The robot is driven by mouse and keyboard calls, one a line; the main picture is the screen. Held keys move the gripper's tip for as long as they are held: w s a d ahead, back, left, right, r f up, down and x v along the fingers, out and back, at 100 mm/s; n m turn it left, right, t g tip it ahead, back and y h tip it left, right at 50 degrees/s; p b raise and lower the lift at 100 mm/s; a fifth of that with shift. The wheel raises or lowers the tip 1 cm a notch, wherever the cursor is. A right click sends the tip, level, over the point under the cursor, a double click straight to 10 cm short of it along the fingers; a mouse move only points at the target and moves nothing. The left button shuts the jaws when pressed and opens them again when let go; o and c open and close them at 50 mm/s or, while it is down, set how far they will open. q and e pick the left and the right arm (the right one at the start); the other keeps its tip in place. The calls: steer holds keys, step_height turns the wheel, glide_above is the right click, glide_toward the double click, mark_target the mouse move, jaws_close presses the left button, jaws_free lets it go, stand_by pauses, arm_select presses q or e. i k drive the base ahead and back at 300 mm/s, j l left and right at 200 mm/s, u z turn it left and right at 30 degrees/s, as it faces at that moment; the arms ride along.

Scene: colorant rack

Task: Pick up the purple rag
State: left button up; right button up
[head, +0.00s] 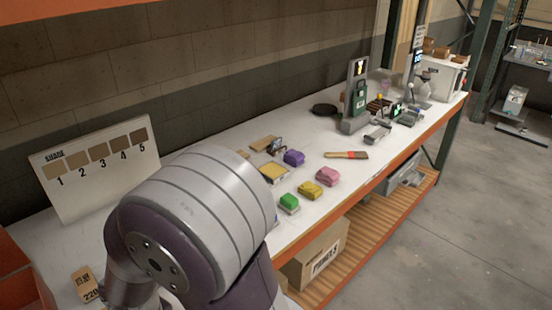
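The purple rag (293,157) lies folded on the white workbench (330,128), around the middle of the picture. It sits just behind a shallow tray with a yellow inside (273,173). One of my arms fills the lower middle and hides part of the bench to the left of the rags. Neither of my grippers shows in the head view, and nothing is seen touching the purple rag.
Green (289,203), yellow (311,190) and pink (327,176) rags lie nearer the bench's front edge. A brush (346,155) lies right of the purple rag. A shade board (98,165) leans at left. Equipment (356,97) stands farther back.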

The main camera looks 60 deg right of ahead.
mark_target(293, 158)
steer(key=z, duration=2.25)
steer(key=u, duration=0.35)
steer(key=i+l+u, duration=0.2)
steer(key=u, duration=0.3)
steer(key=i+l+u, duration=0.15)
steer(key=l+u, duration=0.8)
steer(key=i, duration=0.05)
